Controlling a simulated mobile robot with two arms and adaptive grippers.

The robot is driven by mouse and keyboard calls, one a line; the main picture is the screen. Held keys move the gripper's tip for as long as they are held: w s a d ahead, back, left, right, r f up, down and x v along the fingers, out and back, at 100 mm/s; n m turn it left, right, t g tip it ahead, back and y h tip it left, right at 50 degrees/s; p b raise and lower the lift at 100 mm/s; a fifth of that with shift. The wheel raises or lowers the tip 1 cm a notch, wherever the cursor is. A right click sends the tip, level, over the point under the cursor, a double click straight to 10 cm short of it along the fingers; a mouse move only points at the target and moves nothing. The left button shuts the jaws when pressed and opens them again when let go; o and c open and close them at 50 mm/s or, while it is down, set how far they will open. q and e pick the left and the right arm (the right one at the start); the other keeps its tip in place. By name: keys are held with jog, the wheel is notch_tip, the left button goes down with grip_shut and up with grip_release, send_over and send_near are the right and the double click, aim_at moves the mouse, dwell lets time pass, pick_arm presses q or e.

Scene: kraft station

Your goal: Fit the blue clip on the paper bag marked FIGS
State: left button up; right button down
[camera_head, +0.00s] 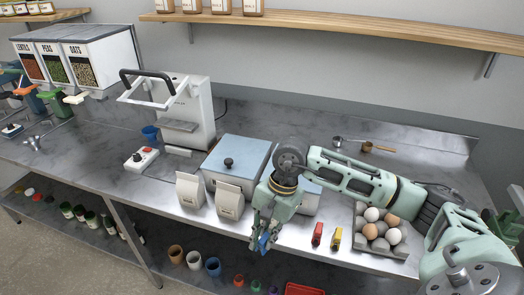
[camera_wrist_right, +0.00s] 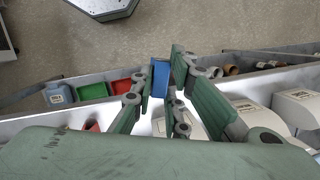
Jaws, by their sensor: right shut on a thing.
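My right gripper (camera_head: 265,241) points down at the front edge of the counter, shut on the blue clip (camera_head: 264,243). In the right wrist view the blue clip (camera_wrist_right: 159,82) sits between the two fingers (camera_wrist_right: 164,88). Two paper bags with folded tops stand upright to the left of the gripper, a left one (camera_head: 190,190) and a right one (camera_head: 230,200). The right bag is nearer to the gripper, and the clip is apart from it. The bags' labels are too small to read in the head view, so I cannot tell which is FIGS. My left gripper is out of view.
A red clip (camera_head: 317,234) and a yellow clip (camera_head: 335,238) lie right of the gripper. An egg tray (camera_head: 372,246) stands further right. A blue-topped box (camera_head: 236,158) stands behind the bags. A lower shelf (camera_head: 160,259) holds cups and jars.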

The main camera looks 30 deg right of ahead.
pick_arm(q)
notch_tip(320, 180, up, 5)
jog(key=p, duration=0.4)
pick_arm(e)
jog(key=w+d+r+m+t, duration=0.1)
jog(key=w+d+r+m, duration=0.1)
jog(key=r+m, duration=0.2)
jog(key=w+d+r+m+h+b, duration=0.1)
jog(key=w+d+r+m, duration=0.2)
jog(key=r+m, duration=0.1)
jog(key=w+d+r+m+t+b, duration=0.1)
jog(key=w+d+r+m, duration=0.1)
jog(key=m, duration=0.4)
jog(key=shift+w+d+r+t+h, duration=0.15)
jog(key=shift+w+r+t+h, duration=0.15)
jog(key=shift+w+r, duration=0.55)
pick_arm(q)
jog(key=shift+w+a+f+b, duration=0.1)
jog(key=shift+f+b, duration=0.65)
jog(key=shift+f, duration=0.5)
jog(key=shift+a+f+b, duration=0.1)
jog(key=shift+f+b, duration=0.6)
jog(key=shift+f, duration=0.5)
pick_arm(e)
jog(key=shift+s+x, duration=0.15)
jog(key=shift+x, duration=0.55)
jog(key=shift+s+x, duration=0.15)
jog(key=shift+x, duration=0.5)
